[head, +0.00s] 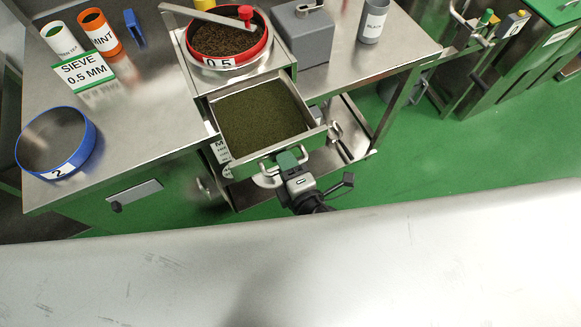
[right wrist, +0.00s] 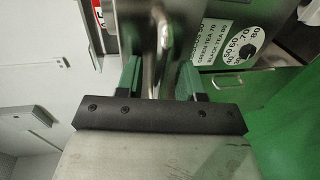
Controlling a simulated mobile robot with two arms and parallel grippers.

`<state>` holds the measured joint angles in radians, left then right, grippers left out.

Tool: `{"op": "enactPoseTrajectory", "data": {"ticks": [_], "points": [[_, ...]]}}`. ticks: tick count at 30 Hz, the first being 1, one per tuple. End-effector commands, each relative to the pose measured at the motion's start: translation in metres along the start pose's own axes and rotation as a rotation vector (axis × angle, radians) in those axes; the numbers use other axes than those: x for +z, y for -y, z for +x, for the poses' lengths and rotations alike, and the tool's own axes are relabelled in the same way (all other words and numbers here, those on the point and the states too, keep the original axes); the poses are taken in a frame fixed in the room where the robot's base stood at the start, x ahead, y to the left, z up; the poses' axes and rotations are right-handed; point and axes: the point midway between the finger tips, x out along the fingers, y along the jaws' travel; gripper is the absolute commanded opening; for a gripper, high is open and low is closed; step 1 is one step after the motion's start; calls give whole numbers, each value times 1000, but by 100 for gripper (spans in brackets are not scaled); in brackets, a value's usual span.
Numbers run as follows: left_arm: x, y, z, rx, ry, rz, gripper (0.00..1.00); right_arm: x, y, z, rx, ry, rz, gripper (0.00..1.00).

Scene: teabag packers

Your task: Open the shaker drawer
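The shaker drawer (head: 313,133) stands pulled out from the front of the shaker (head: 283,57) and holds a layer of dark green fine tea. Its metal handle (head: 263,180) is on the drawer's front. My right gripper (head: 286,161) is at this handle. My left gripper is in neither view.
A red-rimmed sieve (head: 228,62) with dark tea sits on the shaker. A blue sieve ring (head: 90,137), an orange mint cup (head: 100,31) and a sieve sign (head: 83,71) stand on the steel table (head: 150,120). A grey box (head: 304,40) is right of the shaker. Green floor (head: 450,135) is free at right.

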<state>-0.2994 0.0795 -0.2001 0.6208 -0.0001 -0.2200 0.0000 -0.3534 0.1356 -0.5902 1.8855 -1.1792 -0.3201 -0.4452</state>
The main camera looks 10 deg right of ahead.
Motion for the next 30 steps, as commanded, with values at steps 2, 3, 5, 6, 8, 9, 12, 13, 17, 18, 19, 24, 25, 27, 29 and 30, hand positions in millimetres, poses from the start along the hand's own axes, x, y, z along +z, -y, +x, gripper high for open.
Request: {"op": "enactPoseTrajectory", "data": {"ticks": [2, 3, 5, 6, 8, 9, 12, 13, 17, 18, 19, 24, 25, 27, 29, 30], "points": [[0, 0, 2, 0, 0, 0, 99, 0, 2, -6, -1, 0, 0, 38], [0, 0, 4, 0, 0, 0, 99, 0, 2, -10, -1, 0, 0, 38], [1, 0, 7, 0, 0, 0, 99, 0, 3, -19, -2, -1, 0, 38], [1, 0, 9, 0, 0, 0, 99, 0, 4, -27, -3, -1, 0, 38], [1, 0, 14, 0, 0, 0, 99, 0, 5, -40, -4, -1, 1, 38], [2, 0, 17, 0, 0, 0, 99, 0, 5, -49, -4, -1, 2, 38], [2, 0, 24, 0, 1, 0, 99, 0, 5, -69, -4, 0, 1, 38], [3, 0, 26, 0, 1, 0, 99, 0, 5, -74, -4, 0, 1, 38], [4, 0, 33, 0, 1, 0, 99, 0, 4, -93, -3, 0, 0, 38], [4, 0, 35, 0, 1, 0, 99, 0, 4, -97, -2, 0, 0, 38], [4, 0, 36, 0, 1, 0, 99, 0, 4, -100, -3, 0, 1, 38], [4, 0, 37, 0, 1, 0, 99, 0, 1, -107, -1, 0, -1, 38], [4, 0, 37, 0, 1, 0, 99, 0, 1, -108, -1, 0, -1, 38], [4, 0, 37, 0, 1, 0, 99, 0, 0, -108, 0, 0, -1, 38], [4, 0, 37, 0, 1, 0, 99, 0, 0, -108, 0, 0, -1, 38], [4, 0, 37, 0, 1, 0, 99, 0, 0, -108, 0, 0, -1, 38]]}}
